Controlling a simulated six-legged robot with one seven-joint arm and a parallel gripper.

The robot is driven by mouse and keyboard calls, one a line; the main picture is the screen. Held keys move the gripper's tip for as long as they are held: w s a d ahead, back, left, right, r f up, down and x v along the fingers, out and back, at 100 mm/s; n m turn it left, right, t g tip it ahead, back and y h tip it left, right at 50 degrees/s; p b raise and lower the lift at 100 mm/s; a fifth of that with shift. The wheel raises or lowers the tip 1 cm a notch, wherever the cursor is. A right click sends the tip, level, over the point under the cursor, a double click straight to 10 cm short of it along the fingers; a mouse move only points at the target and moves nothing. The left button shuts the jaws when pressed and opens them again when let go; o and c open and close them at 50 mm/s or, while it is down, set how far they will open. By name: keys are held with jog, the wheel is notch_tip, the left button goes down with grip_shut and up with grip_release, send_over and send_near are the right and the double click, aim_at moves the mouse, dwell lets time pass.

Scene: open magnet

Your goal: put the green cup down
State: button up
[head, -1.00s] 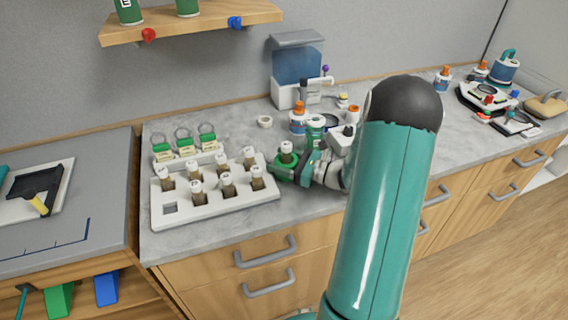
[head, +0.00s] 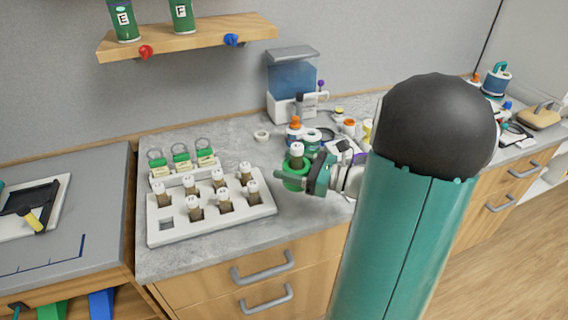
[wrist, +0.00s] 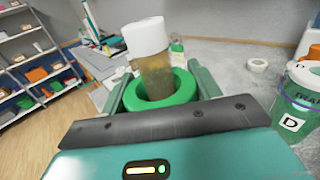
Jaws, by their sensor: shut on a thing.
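The green cup (head: 295,180) is between the fingers of my gripper (head: 306,178), just right of the white vial rack on the counter. A brown vial with a white cap (head: 297,152) stands in the cup and sticks up out of it. In the wrist view the cup's thick green rim (wrist: 183,88) lies between the two teal fingers of my gripper (wrist: 158,82), with the vial (wrist: 152,62) inside, leaning slightly in the picture. My gripper is shut on the cup. Whether the cup's base touches the counter is hidden.
The white rack (head: 165,232) holds several capped vials and has an empty square hole at front left. Bottles (head: 294,130) and a white dispenser (head: 292,106) stand behind the cup. A green jar marked D (wrist: 292,122) is close at right in the wrist view. The counter front (head: 300,218) is bare.

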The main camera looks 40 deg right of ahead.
jog(key=s, duration=0.1)
jog(key=s+a+r, duration=0.1)
jog(key=s, duration=0.1)
jog(key=s+r, duration=0.1)
jog(key=s, duration=0.1)
jog(key=shift+a+r, duration=0.15)
jog(key=shift+s, duration=0.15)
